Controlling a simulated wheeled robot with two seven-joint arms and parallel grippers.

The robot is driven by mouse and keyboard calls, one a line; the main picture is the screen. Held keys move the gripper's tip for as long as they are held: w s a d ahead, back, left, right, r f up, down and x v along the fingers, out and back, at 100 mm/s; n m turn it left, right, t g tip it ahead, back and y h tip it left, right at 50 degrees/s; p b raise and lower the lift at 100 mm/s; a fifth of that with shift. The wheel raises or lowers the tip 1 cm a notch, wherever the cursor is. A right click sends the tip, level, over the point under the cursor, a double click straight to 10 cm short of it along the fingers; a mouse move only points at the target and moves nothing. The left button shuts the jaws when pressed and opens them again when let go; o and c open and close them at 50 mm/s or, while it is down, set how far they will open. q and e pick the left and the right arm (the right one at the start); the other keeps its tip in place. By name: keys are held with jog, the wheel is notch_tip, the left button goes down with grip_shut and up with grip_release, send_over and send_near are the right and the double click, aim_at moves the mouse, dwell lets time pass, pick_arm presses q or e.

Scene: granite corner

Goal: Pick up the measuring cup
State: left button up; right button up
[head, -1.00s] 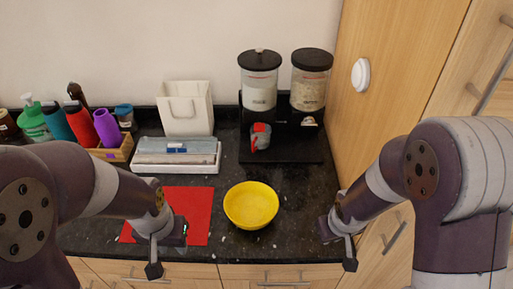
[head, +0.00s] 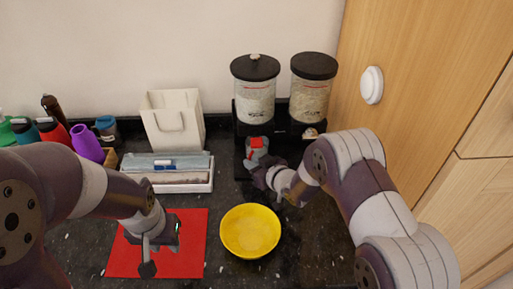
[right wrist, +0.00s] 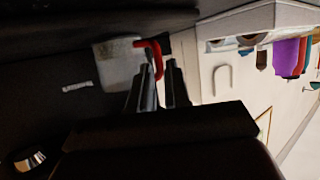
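The measuring cup (head: 256,149) is greyish and see-through with a red handle. It stands under the left dispenser in the head view. In the right wrist view the cup (right wrist: 118,66) is just beyond my fingertips, its red handle reaching between them. My right gripper (head: 262,174) is at the front of the cup. In the right wrist view its fingers (right wrist: 161,65) are apart, with a narrow gap around the handle; I see no firm closure on it. My left gripper (head: 160,240) hangs over the red mat (head: 190,265); its finger opening is not clear.
Two dispensers with black lids, left (head: 255,95) and right (head: 313,90), stand behind the cup. A yellow bowl (head: 250,232) is in front. A white tray (head: 190,187), a white holder (head: 173,120) and several bottles are at left. Wooden cabinet doors (head: 430,90) bound the right.

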jog(key=shift+x, duration=1.1)
jog(key=shift+w+a+f, duration=0.15)
jog(key=shift+w, duration=0.1)
jog(key=shift+s, duration=0.1)
grip_shut()
jog(key=shift+r, duration=0.45)
jog(key=s+d+b, duration=0.1)
jog(key=s+d, duration=0.2)
jog(key=s, duration=0.2)
jog(key=s+d+b, duration=0.1)
jog(key=s+d, duration=0.2)
jog(key=s, duration=0.2)
jog(key=s+d+b, duration=0.1)
jog(key=s+d, duration=0.3)
jog(key=s, duration=0.1)
jog(key=shift+r, duration=0.4)
